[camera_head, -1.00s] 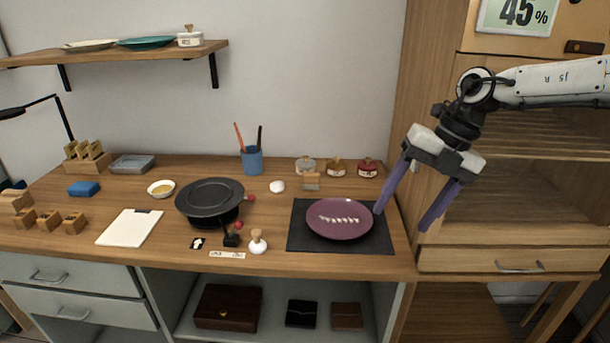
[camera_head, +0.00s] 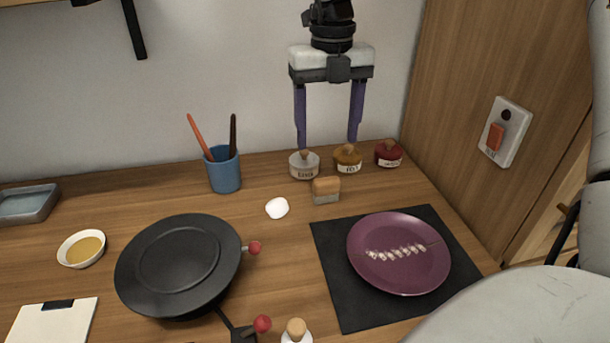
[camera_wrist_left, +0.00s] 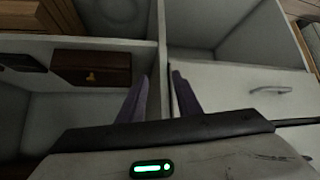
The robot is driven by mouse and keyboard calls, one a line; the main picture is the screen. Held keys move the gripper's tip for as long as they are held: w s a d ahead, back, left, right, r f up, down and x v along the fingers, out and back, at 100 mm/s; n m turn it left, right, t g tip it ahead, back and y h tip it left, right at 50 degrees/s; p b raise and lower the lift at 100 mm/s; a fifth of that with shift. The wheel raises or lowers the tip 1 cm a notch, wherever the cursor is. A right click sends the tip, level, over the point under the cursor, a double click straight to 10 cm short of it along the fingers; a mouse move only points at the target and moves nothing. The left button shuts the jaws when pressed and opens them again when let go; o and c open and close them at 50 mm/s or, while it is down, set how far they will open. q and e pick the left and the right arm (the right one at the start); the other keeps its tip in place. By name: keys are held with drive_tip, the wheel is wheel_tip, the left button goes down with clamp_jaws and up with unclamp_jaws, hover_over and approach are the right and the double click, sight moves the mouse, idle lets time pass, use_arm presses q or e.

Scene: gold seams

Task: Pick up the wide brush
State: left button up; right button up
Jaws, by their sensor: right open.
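The wide brush appears to be the short block with a wooden top and a grey lower part (camera_head: 326,190), standing on the table in front of the jars. My right gripper (camera_head: 328,145) is open and empty, its two purple fingers pointing down. In the head view the fingers are above and behind the brush, near the jars; the exact depth gap is hard to tell. My left gripper (camera_wrist_left: 160,76) shows only in the left wrist view, its fingers apart with nothing between them, in front of the desk's lower cabinets.
Behind the brush stand a white jar (camera_head: 304,165), an ochre jar (camera_head: 347,159) and a red jar (camera_head: 388,153). A purple plate (camera_head: 399,275) lies on a dark mat (camera_head: 342,299). A blue cup (camera_head: 224,172) holds two thin tools. A black round pan-like piece (camera_head: 150,270) is left.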

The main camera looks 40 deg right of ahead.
sight(327, 179)
drive_tip(key=f, duration=0.2)
drive_tip(key=s+f, duration=0.1)
drive_tip(key=shift+f, duration=0.35)
wheel_tip(327, 179, down, 6)
drive_tip(key=shift+w+a+r+p, duration=0.15)
drive_tip(key=shift+p, duration=0.2)
drive_tip(key=c, duration=1.1)
